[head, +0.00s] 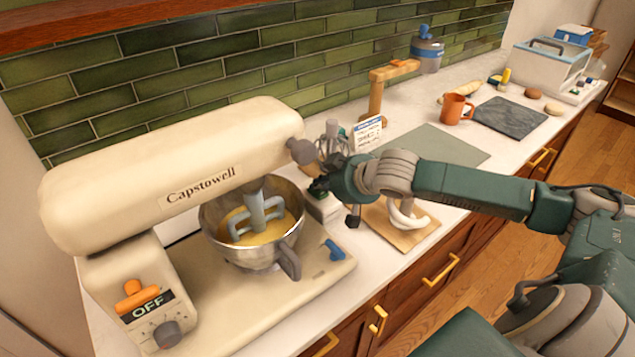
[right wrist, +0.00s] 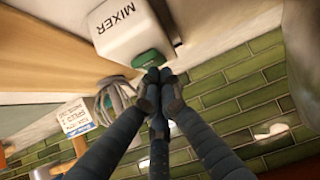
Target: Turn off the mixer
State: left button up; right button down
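The cream stand mixer (head: 170,175) marked "Capstowell" stands on the counter at the left of the head view. Its beater (head: 258,215) is down in a steel bowl (head: 265,255) of yellow batter. An orange lever (head: 137,294) sits on its base above a label reading "OFF". A small white box (head: 323,208) stands right of the bowl. In the right wrist view this box (right wrist: 128,30) reads "MIXER" and has a green part (right wrist: 150,58). My right gripper (right wrist: 158,76) is shut and empty, fingertips at the green part; contact is unclear. My left gripper is out of view.
A whisk (head: 331,138) and a printed card (head: 368,134) stand behind my right gripper. A dough hook (head: 405,214) lies on a wooden board below my arm. An orange mug (head: 455,108) and a dark slab (head: 510,117) are farther right. The green tiled wall is behind.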

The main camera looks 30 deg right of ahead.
aim_at(321, 194)
jog(key=shift+s+f, duration=0.1)
jog(key=shift+s, duration=0.2)
jog(key=r+p, duration=0.4)
jog(key=p, duration=0.1)
jog(key=shift+w+r, duration=0.25)
jog(key=shift+w, duration=0.05)
jog(key=shift+s+r, duration=0.15)
jog(key=shift+s, duration=0.1)
jog(key=w+r+b+v, duration=0.1)
jog(key=b+v, duration=0.1)
jog(key=v, duration=0.7)
jog(key=shift+r+b, duration=0.35)
jog(key=shift+w+r, duration=0.1)
jog(key=shift+w, duration=0.05)
